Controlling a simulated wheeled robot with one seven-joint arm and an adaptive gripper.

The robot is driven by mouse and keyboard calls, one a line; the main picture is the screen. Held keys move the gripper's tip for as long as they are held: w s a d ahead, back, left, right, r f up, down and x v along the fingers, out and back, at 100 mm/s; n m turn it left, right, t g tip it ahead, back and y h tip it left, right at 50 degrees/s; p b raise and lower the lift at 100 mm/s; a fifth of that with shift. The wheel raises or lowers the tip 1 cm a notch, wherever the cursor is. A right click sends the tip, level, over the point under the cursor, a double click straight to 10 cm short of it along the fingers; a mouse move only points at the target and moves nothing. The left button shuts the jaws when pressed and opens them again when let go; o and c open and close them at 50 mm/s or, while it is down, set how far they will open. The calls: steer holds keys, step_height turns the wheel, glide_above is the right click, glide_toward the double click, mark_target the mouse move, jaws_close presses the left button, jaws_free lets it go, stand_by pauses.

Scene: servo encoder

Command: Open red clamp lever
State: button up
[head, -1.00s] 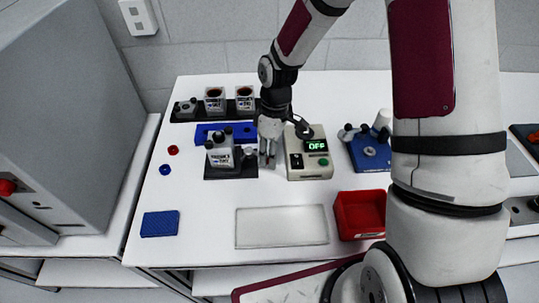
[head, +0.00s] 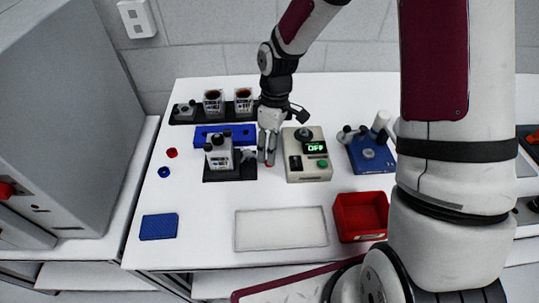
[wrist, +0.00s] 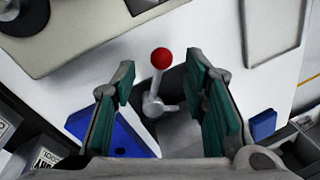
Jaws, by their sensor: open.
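The clamp lever shows in the wrist view as a grey metal shaft with a red ball (wrist: 162,58) at its end and a round grey pivot (wrist: 157,106) at its base. My gripper (wrist: 160,76) is open, with a green-padded finger on either side of the lever, and gaps show between pads and shaft. In the head view, my gripper (head: 266,157) points down just right of the dark fixture (head: 222,173) with a grey block on it. The lever is mostly hidden behind the fingers there; a bit of red shows by the tips.
A beige power box (head: 309,168) reading OFF stands close right of my gripper. A blue bracket (head: 212,131) lies behind the fixture. A blue fixture (head: 368,155), red bin (head: 360,218) and pale tray (head: 281,230) are farther off. The table front left is mostly clear.

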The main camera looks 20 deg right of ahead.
step_height(320, 180, up, 9)
steer(key=w, duration=0.1)
steer(key=shift+w+d, duration=0.2)
steer(key=shift+d, duration=0.25)
steer(key=shift+f, duration=0.1)
steer(key=s+d+r+m+t+h, duration=0.1)
steer(key=s+d+r+m, duration=0.1)
steer(key=s+r, duration=0.3)
steer(key=s+d+r+m+t+h, duration=0.1)
steer(key=s+r+m+t, duration=0.15)
steer(key=r, duration=0.45)
steer(key=s+d+r+m+t, duration=0.1)
steer(key=s+r+m+t, duration=0.1)
steer(key=s, duration=0.4)
steer(key=s+d+r+m+t, duration=0.1)
steer(key=s+r+m, duration=0.3)
steer(key=s, duration=0.3)
steer(key=shift+s+d+r+m+t+y, duration=0.25)
steer(key=shift+r+m+t+y, duration=0.15)
steer(key=shift+r, duration=0.2)
